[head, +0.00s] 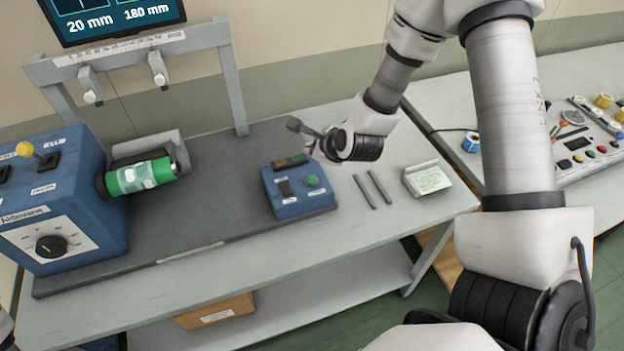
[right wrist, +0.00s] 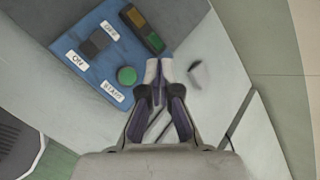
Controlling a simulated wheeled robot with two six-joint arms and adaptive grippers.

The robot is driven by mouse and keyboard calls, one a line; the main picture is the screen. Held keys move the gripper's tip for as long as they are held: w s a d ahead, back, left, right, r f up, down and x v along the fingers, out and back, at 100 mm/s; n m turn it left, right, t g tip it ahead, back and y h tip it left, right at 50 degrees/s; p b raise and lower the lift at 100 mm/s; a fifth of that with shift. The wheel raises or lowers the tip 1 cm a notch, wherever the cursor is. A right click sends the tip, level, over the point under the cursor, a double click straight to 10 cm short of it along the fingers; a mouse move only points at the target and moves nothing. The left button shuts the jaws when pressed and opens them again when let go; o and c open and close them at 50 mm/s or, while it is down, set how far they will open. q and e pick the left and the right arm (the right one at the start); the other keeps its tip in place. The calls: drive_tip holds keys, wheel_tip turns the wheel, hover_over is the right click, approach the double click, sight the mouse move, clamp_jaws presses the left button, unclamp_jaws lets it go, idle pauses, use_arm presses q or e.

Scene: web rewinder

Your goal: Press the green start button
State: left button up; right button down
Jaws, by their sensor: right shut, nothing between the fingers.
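The green start button (head: 313,181) sits on the right part of the top of a small blue control box (head: 318,202). In the right wrist view the button (right wrist: 127,76) is round, next to a START label (right wrist: 113,92). My right gripper (head: 300,130) is shut and empty, above the back right of the box. In the right wrist view its fingertips (right wrist: 159,70) appear just right of the button, with a small gap between them in the picture. The height of the fingertips over the box is hard to tell. My left gripper is not in view.
A black switch (head: 285,187) and a lamp strip (head: 290,161) share the box top. Two grey rods (head: 372,189) and a label pad (head: 427,179) lie right of it. A green roll (head: 140,176) and blue rewinder (head: 70,215) stand left. The dark mat between is clear.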

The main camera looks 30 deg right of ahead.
sight(313, 181)
wheel_tip(313, 181, down, 7)
drive_tip(key=b, duration=0.4)
drive_tip(key=shift+f+b, duration=0.3)
drive_tip(key=shift+b, duration=0.35)
idle(0.5)
drive_tip(key=shift+f+b, duration=0.4)
drive_tip(key=shift+b, duration=0.15)
